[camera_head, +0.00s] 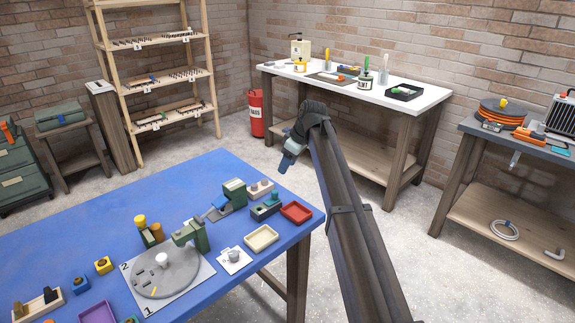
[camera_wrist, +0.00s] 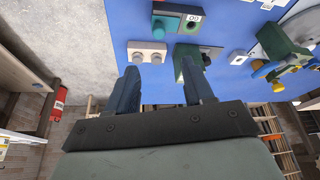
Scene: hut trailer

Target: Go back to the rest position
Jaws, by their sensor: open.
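My gripper (camera_head: 288,160) is raised in the air just past the far right corner of the blue table (camera_head: 110,215). In the wrist view my gripper (camera_wrist: 160,88) shows two dark fingers set wide apart with nothing between them. Below and beyond the fingers lie a beige block with two grey knobs (camera_wrist: 147,51) and a dark green device (camera_wrist: 190,62). No touch between the fingers and these things can be made out.
On the blue table stand a grey turntable (camera_head: 165,275), a red tray (camera_head: 296,212), a cream tray (camera_head: 261,238) and a green box (camera_head: 265,208). A white-topped bench (camera_head: 425,93) and a red extinguisher (camera_head: 256,113) stand behind. Bare floor lies right of the table.

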